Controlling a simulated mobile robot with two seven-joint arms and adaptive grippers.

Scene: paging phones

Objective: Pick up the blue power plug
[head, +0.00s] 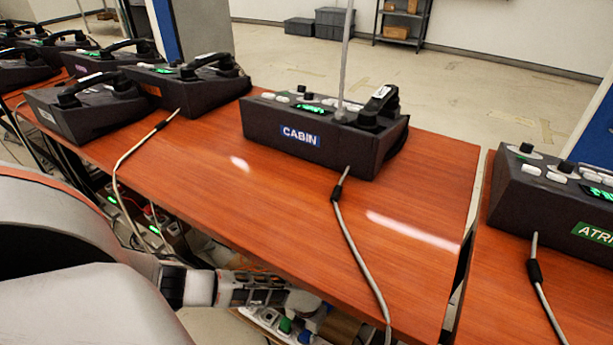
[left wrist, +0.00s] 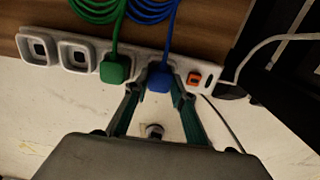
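The blue power plug (left wrist: 160,81) sits in the white power strip (left wrist: 92,56) in the left wrist view, with its blue cord (left wrist: 151,12) coiled above. A green plug (left wrist: 114,70) sits in the strip just to its left. My left gripper (left wrist: 157,92) is open, with one finger on each side of the blue plug's near end. I cannot tell whether either finger touches it. In the head view my left gripper (head: 303,302) is below the table's front edge, by the strip, partly hidden. My right gripper is not in view.
An orange switch (left wrist: 194,78) is at the strip's right end. Above, the wooden table (head: 300,225) bears the CABIN phone (head: 325,135), and its grey cable (head: 354,240) hangs over the front edge. More phones stand left, and another (head: 550,205) stands on a table to the right.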

